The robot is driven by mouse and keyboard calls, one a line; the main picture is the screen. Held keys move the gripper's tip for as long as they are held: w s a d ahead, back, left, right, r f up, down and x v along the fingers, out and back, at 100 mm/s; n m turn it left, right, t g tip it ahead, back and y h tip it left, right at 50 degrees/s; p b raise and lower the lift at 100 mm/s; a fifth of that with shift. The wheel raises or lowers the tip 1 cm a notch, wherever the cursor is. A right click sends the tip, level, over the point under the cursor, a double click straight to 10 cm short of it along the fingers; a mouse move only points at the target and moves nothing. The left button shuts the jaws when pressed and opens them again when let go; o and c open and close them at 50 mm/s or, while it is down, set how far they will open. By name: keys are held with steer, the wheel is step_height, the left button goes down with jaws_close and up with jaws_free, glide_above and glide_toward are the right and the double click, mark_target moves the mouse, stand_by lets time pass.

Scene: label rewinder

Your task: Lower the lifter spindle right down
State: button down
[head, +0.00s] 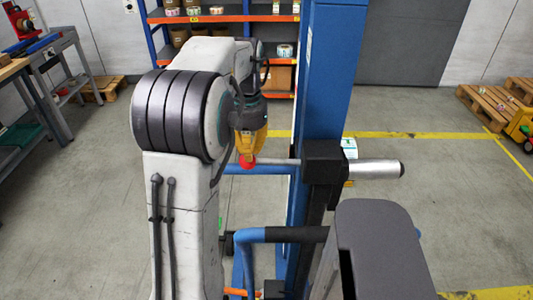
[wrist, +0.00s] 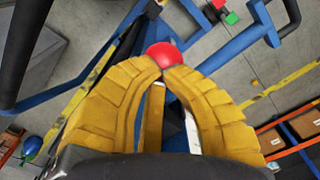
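The lifter spindle (head: 375,169) is a silver horizontal bar sticking out to the right from a black carriage (head: 322,162) on the blue column (head: 327,70). A thin lever rod (head: 278,161) runs left from the carriage to a red ball knob (head: 247,163). My gripper (head: 247,155) points down with its yellow fingertips just at the top of the knob. In the wrist view the red knob (wrist: 164,55) shows just beyond the fingertips, which come together with almost no gap. The knob is not between the fingers; I cannot tell whether they touch it.
A dark grey housing (head: 380,235) and a blue tube frame with a black sleeve (head: 285,234) stand below the carriage. Shelves (head: 220,18) stand behind, a workbench (head: 45,60) at the left, and pallets (head: 497,103) at the right. The floor around is mostly clear.

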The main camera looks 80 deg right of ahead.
steer(key=shift+f+b, duration=0.8)
steer(key=shift+f, duration=0.5)
steer(key=shift+r, duration=0.15)
stand_by(6.2)
